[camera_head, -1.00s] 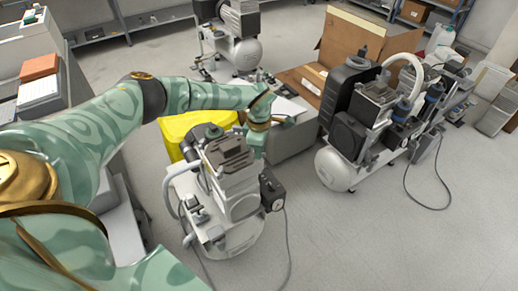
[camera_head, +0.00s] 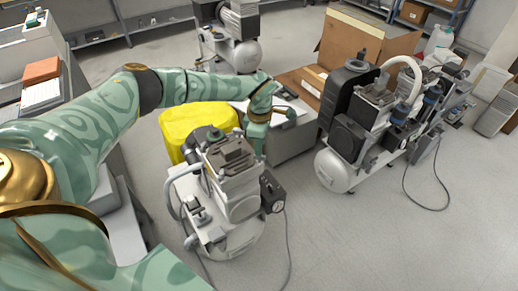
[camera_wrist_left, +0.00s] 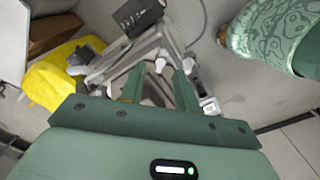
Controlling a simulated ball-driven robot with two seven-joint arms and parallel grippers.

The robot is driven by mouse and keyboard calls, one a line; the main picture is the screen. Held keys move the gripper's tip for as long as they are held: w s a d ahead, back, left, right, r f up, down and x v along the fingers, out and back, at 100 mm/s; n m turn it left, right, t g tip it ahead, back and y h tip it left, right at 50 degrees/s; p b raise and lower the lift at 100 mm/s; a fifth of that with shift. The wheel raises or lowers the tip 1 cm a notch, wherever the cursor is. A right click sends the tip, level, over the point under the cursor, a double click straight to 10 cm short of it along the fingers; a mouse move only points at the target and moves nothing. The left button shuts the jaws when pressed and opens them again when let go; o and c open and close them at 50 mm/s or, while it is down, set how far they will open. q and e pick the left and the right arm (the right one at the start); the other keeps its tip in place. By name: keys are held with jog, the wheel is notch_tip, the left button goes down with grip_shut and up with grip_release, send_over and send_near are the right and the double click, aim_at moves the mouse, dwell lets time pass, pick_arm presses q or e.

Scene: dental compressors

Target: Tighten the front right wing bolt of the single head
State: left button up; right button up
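The single-head compressor (camera_head: 233,168) stands on the floor at the centre of the head view, with a grey finned head on a light tank. My left arm reaches over behind it, and my left gripper (camera_wrist_left: 160,88) points down at its far side. In the left wrist view the two green fingers are apart. A small whitish part (camera_wrist_left: 160,65) of the compressor shows between or just beyond the fingertips; I cannot tell whether they touch it. I cannot clearly make out the front right wing bolt. My right gripper is in neither view.
A yellow container (camera_head: 197,122) stands close behind the compressor. A twin-unit compressor (camera_head: 335,170) stands to the right, an open cardboard box (camera_head: 350,45) behind it. Another compressor (camera_head: 238,50) is at the back. A cable lies on the floor, and the front right floor is clear.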

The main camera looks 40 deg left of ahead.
pick_arm(q)
notch_tip(320, 180, up, 12)
jog(key=p, duration=0.3)
